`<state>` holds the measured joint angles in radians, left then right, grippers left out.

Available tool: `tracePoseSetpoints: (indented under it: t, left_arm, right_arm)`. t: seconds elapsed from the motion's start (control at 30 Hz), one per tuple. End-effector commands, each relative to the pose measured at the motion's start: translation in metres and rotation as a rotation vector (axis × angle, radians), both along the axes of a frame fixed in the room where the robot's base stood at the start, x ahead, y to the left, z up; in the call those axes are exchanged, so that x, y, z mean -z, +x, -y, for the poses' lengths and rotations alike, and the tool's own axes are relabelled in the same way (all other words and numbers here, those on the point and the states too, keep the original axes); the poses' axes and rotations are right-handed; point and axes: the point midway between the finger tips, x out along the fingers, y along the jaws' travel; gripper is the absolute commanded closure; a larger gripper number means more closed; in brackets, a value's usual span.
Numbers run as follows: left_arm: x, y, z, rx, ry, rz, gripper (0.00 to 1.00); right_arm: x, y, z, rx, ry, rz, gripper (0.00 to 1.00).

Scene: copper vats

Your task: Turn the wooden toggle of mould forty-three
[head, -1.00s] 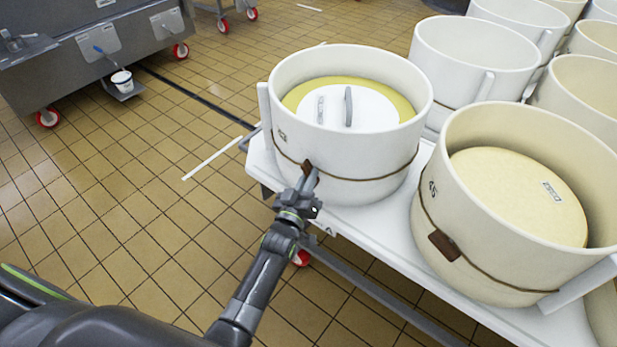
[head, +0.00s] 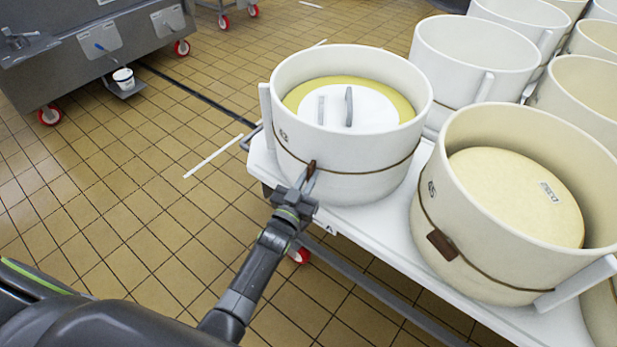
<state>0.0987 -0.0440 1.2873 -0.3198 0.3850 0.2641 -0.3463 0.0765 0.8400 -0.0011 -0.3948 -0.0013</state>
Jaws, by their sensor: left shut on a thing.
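A white round mould (head: 350,155) stands near the left end of the white table, with a yellow cheese and a white lid with a grey handle (head: 349,106) inside it. A number on its wall is too small to read. A cord runs around the mould, and a small brown wooden toggle (head: 311,168) sits on it at the front left. My left gripper (head: 307,181) is shut on the toggle, coming from below and in front. The toggle stands roughly upright and is partly hidden by the fingers. My right gripper is not in view.
Right of it, a cream mould (head: 480,265) with a cord and brown toggle (head: 443,245) stands on the white table (head: 385,212). Several empty moulds (head: 475,60) crowd the back right. Tiled floor (head: 130,215) is open on the left. A grey steel vat (head: 95,45) stands far left.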

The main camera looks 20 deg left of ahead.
Motion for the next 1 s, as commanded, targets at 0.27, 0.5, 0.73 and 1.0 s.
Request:
tracePoseSetpoints:
  t: [0.27, 0.5, 0.73, 1.0]
  left_arm:
    - [0.000, 0.000, 0.000, 0.000, 0.007, 0.002, 1.00]
    - [0.000, 0.000, 0.000, 0.000, 0.005, 0.002, 0.66]
    - [0.000, 0.000, 0.000, 0.000, 0.004, 0.001, 0.66]
    - [0.004, -0.023, -0.004, -0.002, 0.004, -0.002, 0.66]
  right_arm:
    - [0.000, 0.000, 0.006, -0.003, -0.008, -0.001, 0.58]
    - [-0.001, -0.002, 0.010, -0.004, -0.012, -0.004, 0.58]
    - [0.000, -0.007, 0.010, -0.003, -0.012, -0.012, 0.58]
    - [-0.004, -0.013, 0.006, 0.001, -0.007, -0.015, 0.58]
